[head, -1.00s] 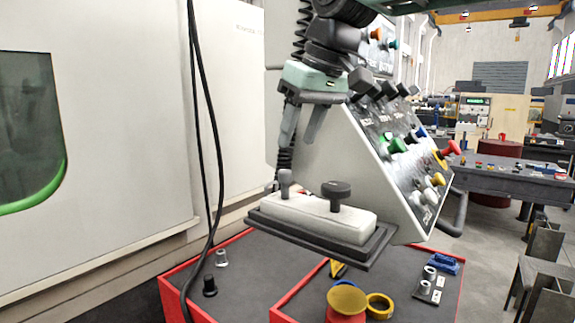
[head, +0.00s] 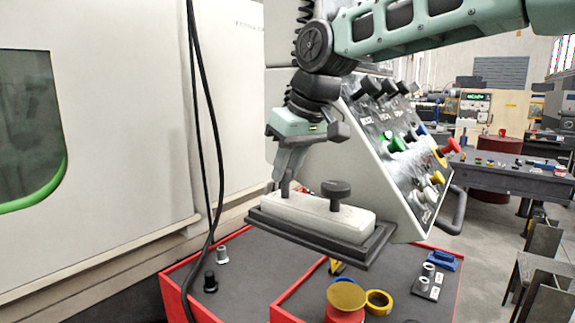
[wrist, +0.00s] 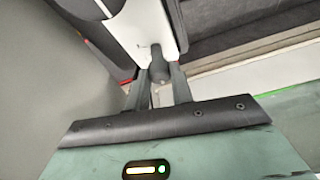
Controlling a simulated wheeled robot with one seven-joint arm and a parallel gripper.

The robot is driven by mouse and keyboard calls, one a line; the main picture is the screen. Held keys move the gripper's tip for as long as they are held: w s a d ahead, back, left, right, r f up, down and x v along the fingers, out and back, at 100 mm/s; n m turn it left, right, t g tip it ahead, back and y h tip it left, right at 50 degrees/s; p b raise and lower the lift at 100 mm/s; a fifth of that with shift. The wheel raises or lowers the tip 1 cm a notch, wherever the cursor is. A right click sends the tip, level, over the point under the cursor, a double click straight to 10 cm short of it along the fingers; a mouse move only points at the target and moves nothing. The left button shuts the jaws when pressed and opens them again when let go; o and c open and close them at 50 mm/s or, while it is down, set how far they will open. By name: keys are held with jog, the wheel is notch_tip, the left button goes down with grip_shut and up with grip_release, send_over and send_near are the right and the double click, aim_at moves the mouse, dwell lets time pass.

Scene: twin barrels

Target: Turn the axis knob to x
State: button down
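I take the small one as the axis knob. My gripper (head: 280,180) points down at the small knob. In the wrist view the knob (wrist: 158,73) sits between my two fingertips (wrist: 160,78). The fingers stand apart with a narrow gap; contact with the knob is not clear. The knob's markings are too small to read.
A sloped control panel (head: 385,165) with coloured knobs stands close behind the pendant. A black cable (head: 208,130) hangs at the left. The bench's left part has some free room.

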jog(key=shift+a+m, duration=0.1)
jog(key=shift+m, duration=0.4)
jog(key=shift+s+m+t+h, duration=0.1)
jog(key=shift+m+t+h, duration=0.3)
jog(key=shift+m, duration=0.6)
jog(key=m+h, duration=0.1)
jog(key=m, duration=0.2)
jog(key=shift+a+m+t, duration=0.15)
jog(key=shift+m+t, duration=0.15)
jog(key=m+h+p, duration=0.1)
jog(key=m+h, duration=0.1)
jog(key=m, duration=0.3)
jog(key=shift+m, duration=0.3)
jog(key=shift+h, duration=0.3)
jog(key=c, duration=1.2)
grip_release()
